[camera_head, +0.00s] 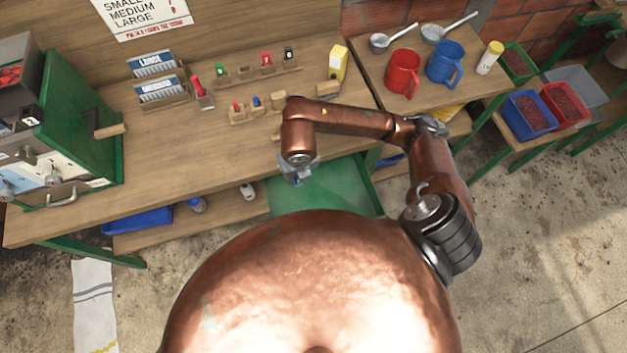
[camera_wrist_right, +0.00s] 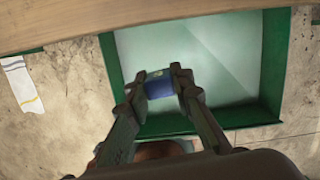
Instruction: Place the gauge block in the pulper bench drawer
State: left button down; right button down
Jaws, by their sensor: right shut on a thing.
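The gauge block (camera_wrist_right: 160,88) is a small blue piece held between the fingertips of my right gripper (camera_wrist_right: 160,83). In the right wrist view it shows over the open drawer (camera_wrist_right: 274,70), which has green walls and a pale green floor. In the head view the drawer (camera_head: 330,190) is pulled out below the front edge of the bench. My right gripper (camera_head: 298,172) points down over the drawer's left part there. The block is mostly hidden in that view. I cannot tell how high it is above the drawer floor. My left gripper is not in view.
The wooden bench (camera_head: 225,150) carries small racks, a yellow box (camera_head: 338,62) and a green machine (camera_head: 85,125). A red mug (camera_head: 403,73) and a blue mug (camera_head: 445,64) stand at the right. The bench's front edge runs beside the drawer. The drawer's visible floor is bare.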

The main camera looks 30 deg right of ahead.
jog(key=shift+f+m, duration=0.1)
jog(key=shift+m, duration=0.3)
jog(key=shift+d+f, duration=0.15)
jog(key=w+d+f, duration=0.1)
jog(key=d+f, duration=0.3)
jog(key=d, duration=0.5)
send_over(329, 176)
notch_tip(329, 176, down, 9)
jog(key=shift+r, duration=0.1)
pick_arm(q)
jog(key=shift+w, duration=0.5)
pick_arm(e)
jog(key=shift+s, duration=0.1)
